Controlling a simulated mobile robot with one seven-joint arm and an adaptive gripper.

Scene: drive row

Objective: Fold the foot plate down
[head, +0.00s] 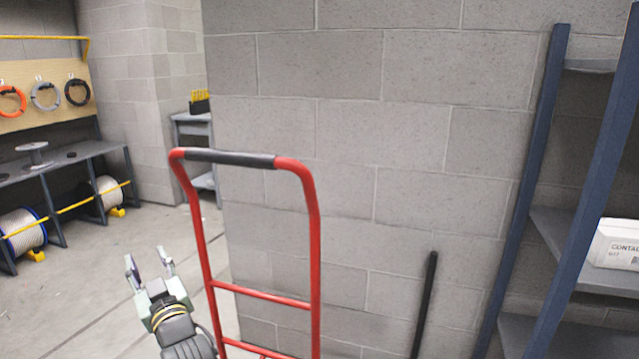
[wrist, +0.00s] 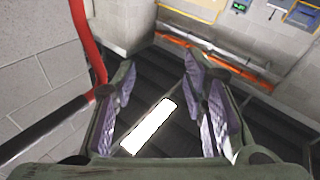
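A red hand truck (head: 315,240) stands upright before the block wall, with a black grip (head: 230,158) on its top bar and red cross bars below. Its foot plate is not in view; the lower part is cut off by the bottom edge of the head view. My gripper (head: 149,266) is at the left of the frame, below the height of the grip, fingers pointing up. Its fingers are apart with nothing between them. In the wrist view my gripper (wrist: 160,82) is also open and empty; the red frame (wrist: 86,45) and black grip (wrist: 45,128) show at the left, apart from the fingers.
A block wall (head: 420,150) is behind the hand truck. A black bar (head: 425,300) leans on it. A blue-post shelf (head: 535,180) with a white box (head: 617,244) stands right. A bench (head: 70,165) and cable reels (head: 22,232) are at left, with clear floor (head: 90,260) between.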

